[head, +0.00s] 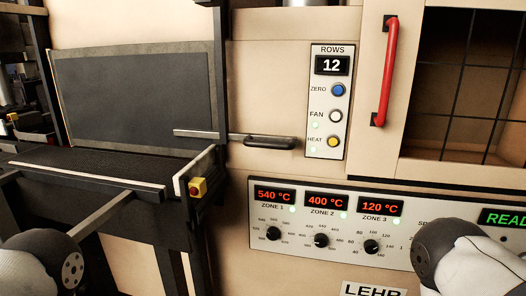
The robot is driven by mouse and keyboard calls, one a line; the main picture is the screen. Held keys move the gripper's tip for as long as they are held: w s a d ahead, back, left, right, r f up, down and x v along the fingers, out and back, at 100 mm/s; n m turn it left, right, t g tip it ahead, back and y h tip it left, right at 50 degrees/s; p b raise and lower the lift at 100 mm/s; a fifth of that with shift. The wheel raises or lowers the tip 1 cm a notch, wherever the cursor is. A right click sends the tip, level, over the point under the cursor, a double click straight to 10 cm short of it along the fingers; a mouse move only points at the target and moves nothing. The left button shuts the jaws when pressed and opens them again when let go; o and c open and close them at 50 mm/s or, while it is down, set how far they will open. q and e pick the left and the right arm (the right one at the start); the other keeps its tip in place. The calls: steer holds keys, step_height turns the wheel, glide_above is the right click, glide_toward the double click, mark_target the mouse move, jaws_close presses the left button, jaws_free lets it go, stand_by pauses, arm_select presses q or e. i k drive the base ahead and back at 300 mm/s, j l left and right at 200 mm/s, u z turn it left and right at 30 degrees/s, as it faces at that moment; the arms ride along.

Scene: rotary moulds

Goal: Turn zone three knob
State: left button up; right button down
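The zone three knob (372,246) is a small black dial on the pale control panel (300,254), under the red 120 °C display (380,208) labelled ZONE 3. A ring of printed numbers surrounds it, and I cannot read its exact setting at this size. The zone two knob (321,240) and zone one knob (273,233) sit to its left, under displays reading 400 °C and 540 °C. My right arm covers part of the panel to the right of the zone three knob. Neither gripper shows; only dark, rounded links of my arms are in the lower corners.
A ROWS panel (329,130) with blue, white and yellow buttons is above. A red vertical handle (388,72) is on the barred door. A dark bar handle (269,142) and a yellow box with a red button (197,187) are further left. A green display (503,217) is at right.

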mark_target(370, 247)
steer(key=z, duration=1.05)
steer(key=l, duration=0.1)
